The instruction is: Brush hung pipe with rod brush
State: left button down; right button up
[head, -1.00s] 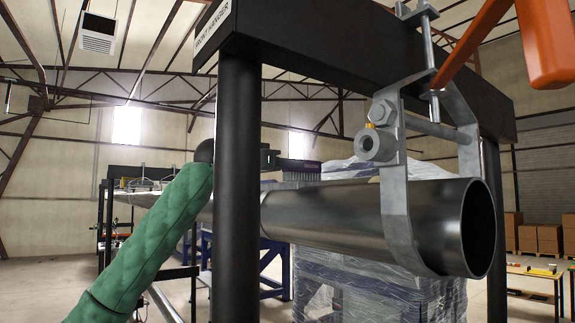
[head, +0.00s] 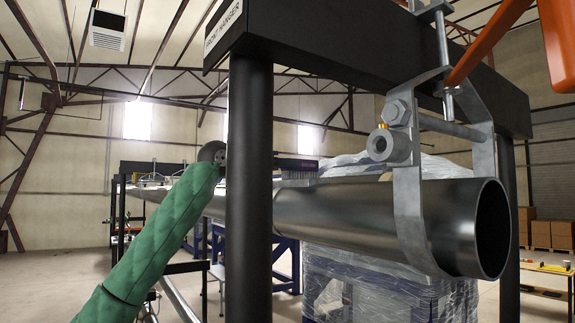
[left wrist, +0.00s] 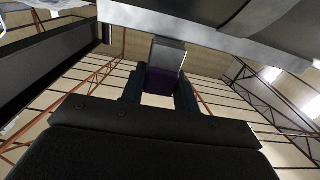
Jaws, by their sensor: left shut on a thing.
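The hung pipe (head: 340,215) is a large dark grey tube lying across the head view, with its open end at the right. A grey metal hanger clamp (head: 408,205) loops around it near that end. My left gripper (left wrist: 160,92) is shut on the rod brush (left wrist: 165,82), whose purple part shows between the fingers, with a grey block beyond it. In the head view the brush (head: 297,164) is a dark bar just above the pipe's top; whether it touches cannot be told. The black post hides most of my left gripper there. My right gripper is not in view.
A black front hanger frame has a thick post (head: 250,190) and a top beam (head: 330,40). An orange lever (head: 490,42) hangs at the upper right. A plastic-wrapped load (head: 390,285) stands behind the pipe. Cardboard boxes (head: 548,232) stand far right.

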pick_arm(q)
jog(key=shift+w+a, duration=0.7)
jog(key=shift+w, duration=0.25)
jog(key=shift+w+a+f, duration=0.1)
jog(key=shift+w+a, duration=0.4)
jog(key=shift+w, duration=0.15)
jog(key=shift+w+a+f, duration=0.1)
jog(key=shift+w+a, duration=0.35)
jog(key=shift+w, duration=0.2)
jog(key=shift+w+a, duration=0.1)
